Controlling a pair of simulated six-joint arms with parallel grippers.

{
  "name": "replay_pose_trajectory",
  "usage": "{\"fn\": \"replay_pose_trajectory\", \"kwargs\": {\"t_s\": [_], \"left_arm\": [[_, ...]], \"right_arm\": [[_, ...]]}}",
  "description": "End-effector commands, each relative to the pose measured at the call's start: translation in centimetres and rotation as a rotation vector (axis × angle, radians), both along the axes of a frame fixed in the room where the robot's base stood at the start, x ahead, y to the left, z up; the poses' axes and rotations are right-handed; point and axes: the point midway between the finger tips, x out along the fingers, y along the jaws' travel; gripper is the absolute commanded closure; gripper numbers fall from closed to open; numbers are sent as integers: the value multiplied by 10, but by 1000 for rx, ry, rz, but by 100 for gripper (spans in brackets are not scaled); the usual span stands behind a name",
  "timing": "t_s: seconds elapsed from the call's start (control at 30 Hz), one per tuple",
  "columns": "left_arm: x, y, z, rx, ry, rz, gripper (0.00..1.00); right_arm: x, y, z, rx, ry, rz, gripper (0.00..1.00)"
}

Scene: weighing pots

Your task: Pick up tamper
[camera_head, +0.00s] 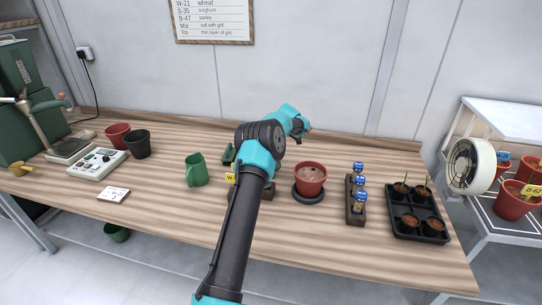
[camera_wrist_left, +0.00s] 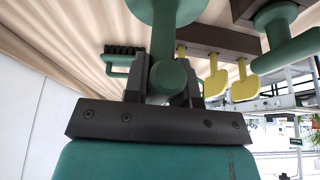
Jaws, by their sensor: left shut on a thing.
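In the left wrist view a green tamper (camera_wrist_left: 163,42) has a wide round end at the top edge, a narrower neck and a rounded knob. My left gripper (camera_wrist_left: 165,88) is shut on it, with dark fingers on both sides of the knob. I cannot tell whether the tamper is clear of the table. In the head view my arm reaches up over the middle of the table and hides the gripper and the tamper. My right gripper is in neither view.
Beside the tamper are a green-handled brush (camera_wrist_left: 122,58), a dark rack with yellow labels (camera_wrist_left: 218,80) and another green tool (camera_wrist_left: 275,18).

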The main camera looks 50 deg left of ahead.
Motion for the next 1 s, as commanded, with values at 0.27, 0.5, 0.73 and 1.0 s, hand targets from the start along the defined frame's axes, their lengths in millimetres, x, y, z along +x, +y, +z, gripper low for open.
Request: {"fn": "replay_pose_trajectory", "kwargs": {"t_s": [0.27, 0.5, 0.73, 1.0], "left_arm": [[0, 0, 44, 0, -2, 1, 100], [0, 0, 52, -1, -1, 1, 100], [0, 0, 51, -1, -1, 1, 100], [0, 0, 51, 0, 0, 1, 92]], "right_arm": [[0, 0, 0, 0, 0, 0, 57], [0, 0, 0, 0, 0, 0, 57], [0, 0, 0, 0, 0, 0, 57], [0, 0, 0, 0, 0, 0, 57]]}}
